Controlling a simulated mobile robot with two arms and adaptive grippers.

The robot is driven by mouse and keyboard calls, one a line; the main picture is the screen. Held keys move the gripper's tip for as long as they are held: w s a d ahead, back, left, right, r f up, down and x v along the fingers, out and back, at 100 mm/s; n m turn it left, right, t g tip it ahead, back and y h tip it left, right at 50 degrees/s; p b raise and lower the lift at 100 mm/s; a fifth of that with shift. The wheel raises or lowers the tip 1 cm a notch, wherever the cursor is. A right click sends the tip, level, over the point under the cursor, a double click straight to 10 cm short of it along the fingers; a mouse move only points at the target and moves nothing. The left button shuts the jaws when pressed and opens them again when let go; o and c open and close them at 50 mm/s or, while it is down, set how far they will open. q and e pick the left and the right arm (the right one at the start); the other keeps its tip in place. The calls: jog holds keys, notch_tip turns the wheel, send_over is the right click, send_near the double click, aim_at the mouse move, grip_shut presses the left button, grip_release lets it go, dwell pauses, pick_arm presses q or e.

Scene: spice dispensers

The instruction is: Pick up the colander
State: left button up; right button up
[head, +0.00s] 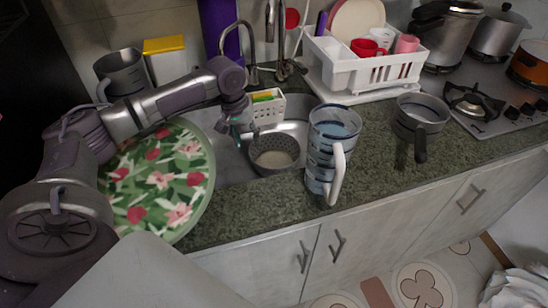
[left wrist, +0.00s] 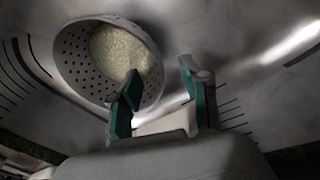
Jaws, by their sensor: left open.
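The colander (head: 274,148) is a grey perforated bowl sitting in the sink, with pale grainy stuff in its bottom. In the left wrist view the colander (left wrist: 76,58) fills the upper left, and its dotted wall and rim show. My left gripper (head: 242,137) hangs over the sink at the colander's left side. In the left wrist view its teal-padded fingers (left wrist: 160,78) are apart, with nothing between them. One finger overlaps the colander's rim in the picture; I cannot tell whether they touch. My right gripper is not in view.
A clear striped pitcher (head: 320,150) with a white handle stands right of the sink, and a pan (head: 417,116) beyond it. A faucet (head: 277,45) rises behind. A white dish rack (head: 348,72) stands behind right. A large floral round item (head: 160,185) covers the left counter.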

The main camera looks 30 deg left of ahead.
aim_at(252, 147)
pick_arm(q)
jog(key=f, duration=0.3)
jog(key=d+f, duration=0.1)
jog(key=shift+w+f, duration=0.35)
jog(key=shift+w, duration=0.05)
jog(key=shift+r, duration=0.1)
grip_shut()
